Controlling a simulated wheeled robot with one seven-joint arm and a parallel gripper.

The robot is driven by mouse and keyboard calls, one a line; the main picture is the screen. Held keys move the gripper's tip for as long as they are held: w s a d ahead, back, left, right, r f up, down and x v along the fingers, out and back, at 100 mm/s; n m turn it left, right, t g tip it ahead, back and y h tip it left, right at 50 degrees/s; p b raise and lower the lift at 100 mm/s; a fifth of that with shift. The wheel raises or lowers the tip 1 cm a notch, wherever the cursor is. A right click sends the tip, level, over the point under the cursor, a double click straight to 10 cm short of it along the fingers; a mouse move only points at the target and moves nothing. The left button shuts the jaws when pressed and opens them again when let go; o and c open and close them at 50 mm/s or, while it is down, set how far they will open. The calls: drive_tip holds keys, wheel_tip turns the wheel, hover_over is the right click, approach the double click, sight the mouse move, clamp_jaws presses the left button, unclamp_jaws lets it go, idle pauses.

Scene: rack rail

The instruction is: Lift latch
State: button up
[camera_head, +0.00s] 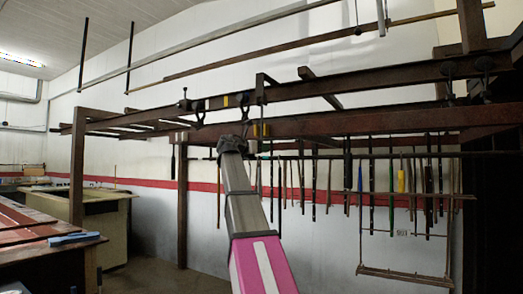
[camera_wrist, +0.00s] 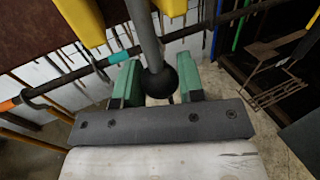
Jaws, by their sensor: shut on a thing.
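In the wrist view my gripper (camera_wrist: 157,76) has two green fingers, one on each side of a black ball knob (camera_wrist: 160,85). They are shut on the knob. The knob sits at the end of a grey latch rod (camera_wrist: 145,36), which runs up and away between two yellow pieces (camera_wrist: 80,20). The knob and finger contact cannot be made out there.
A dark horizontal bar (camera_head: 400,156) with several hanging tools runs behind and right of my gripper. A hanging rack frame (camera_head: 405,276) is lower right. A brown post (camera_head: 182,205) stands to the left. A bench (camera_head: 40,225) with a blue object is at far left.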

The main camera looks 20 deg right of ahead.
drive_tip(key=s+a+r, duration=1)
drive_tip(key=a+r, duration=0.1)
drive_tip(key=a, duration=0.2)
drive_tip(key=shift+s+a, duration=0.4)
idle(1.9)
drive_tip(key=o, duration=0.8)
drive_tip(key=shift+o, duration=0.2)
drive_tip(key=shift+a, duration=0.1)
drive_tip(key=s+a, duration=0.4)
drive_tip(key=a, duration=0.1)
drive_tip(key=shift+s+a, duration=0.15)
drive_tip(key=shift+a, duration=0.05)
